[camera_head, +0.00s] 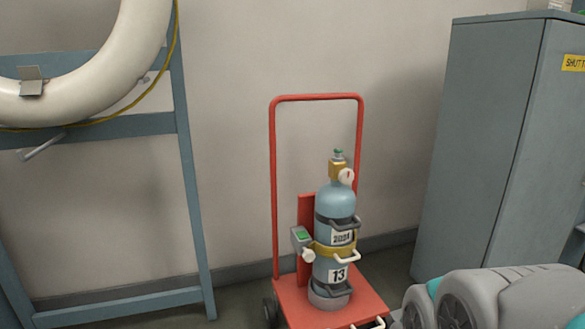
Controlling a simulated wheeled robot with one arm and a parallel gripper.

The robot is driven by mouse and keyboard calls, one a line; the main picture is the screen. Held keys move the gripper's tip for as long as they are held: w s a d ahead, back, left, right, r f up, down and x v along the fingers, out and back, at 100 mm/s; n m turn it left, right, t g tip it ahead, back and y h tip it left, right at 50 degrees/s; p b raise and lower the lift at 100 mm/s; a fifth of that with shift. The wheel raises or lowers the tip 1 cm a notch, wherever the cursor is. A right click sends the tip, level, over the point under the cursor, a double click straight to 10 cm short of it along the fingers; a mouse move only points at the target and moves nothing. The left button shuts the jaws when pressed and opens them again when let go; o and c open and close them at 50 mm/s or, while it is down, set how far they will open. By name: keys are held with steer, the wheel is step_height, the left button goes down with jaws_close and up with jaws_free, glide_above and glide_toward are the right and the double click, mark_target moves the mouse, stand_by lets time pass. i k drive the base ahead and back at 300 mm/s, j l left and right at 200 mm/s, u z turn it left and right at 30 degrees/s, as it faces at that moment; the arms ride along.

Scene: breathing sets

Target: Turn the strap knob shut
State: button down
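A blue-grey gas cylinder (334,204) stands upright on a red hand trolley (274,180). A yellow strap (329,250) goes around the cylinder's middle. A pale round knob (308,255) sits at the strap's left, just below a grey bracket (299,239) with a green face. I take it for the strap knob; whether it is tight or loose I cannot tell. Grey and teal links of my own arm fill the bottom right corner. My gripper's fingers do not show.
A grey cabinet (475,140) with a yellow label stands at the right. A blue frame (187,170) with a white lifebuoy (125,50) stands at the left. The cylinder has a brass valve (337,168) and gauge on top. Some floor is clear between frame and trolley.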

mark_target(309, 256)
steer(key=i+j, duration=0.15)
steer(key=j, duration=0.2)
steer(key=i+j, duration=0.2)
steer(key=j, duration=0.15)
steer(key=i+j, duration=0.15)
steer(key=j, duration=0.25)
steer(key=i+j, duration=0.2)
steer(key=j, duration=0.15)
steer(key=z, duration=0.05)
